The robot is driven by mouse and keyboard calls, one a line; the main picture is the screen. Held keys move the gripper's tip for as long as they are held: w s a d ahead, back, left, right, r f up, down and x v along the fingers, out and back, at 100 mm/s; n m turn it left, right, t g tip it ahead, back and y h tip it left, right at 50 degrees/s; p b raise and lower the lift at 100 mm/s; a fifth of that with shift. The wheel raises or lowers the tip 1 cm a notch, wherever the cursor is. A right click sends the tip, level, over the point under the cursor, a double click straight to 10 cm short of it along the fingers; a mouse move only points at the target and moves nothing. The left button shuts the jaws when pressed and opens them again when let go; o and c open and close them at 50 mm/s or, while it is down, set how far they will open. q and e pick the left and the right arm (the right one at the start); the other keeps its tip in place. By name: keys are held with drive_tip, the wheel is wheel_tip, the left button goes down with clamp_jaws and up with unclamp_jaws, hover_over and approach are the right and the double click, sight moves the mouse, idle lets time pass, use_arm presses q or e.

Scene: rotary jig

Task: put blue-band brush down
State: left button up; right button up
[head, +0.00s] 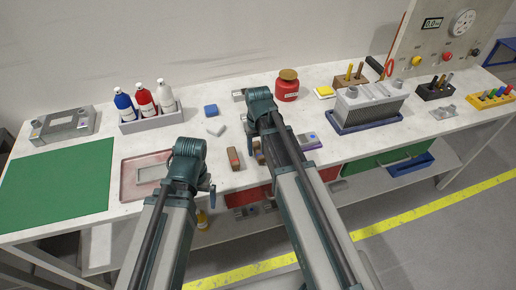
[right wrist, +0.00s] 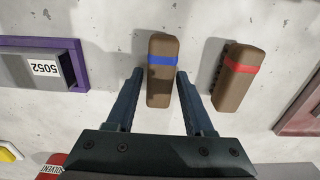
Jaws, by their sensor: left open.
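The blue-band brush (right wrist: 161,84), a brown block with a blue stripe, lies on the table in the right wrist view. My right gripper (right wrist: 159,73) is open, with one finger on each side of the brush's near half and a narrow gap at each side. In the head view this brush (head: 258,155) is mostly hidden behind my right arm. My left gripper (head: 211,191) is open and empty, near the table's front edge beside the pink tray.
A red-band brush (right wrist: 234,70) lies just right of the blue-band one; it also shows in the head view (head: 233,158). A purple-framed box (right wrist: 42,65) labelled 5052 is at left. The pink tray (head: 128,184) and green mat (head: 57,184) lie at the table's left.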

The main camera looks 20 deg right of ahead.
sight(258, 148)
drive_tip(key=shift+o, duration=0.8)
use_arm(q)
drive_tip(key=shift+r, duration=0.1)
use_arm(e)
wheel_tip(258, 148, up, 12)
drive_tip(key=p, duration=1.2)
use_arm(q)
wheel_tip(258, 148, up, 12)
use_arm(e)
drive_tip(key=s+a+n, duration=0.1)
drive_tip(key=s+a, duration=0.4)
drive_tip(key=s, duration=0.2)
drive_tip(key=s+a+n+h, duration=0.1)
drive_tip(key=s+a+n, duration=0.1)
drive_tip(key=s+a, duration=0.3)
drive_tip(key=s, duration=0.3)
drive_tip(key=shift+a+r, duration=0.2)
drive_tip(key=shift+a, duration=0.05)
drive_tip(key=shift+f, duration=0.1)
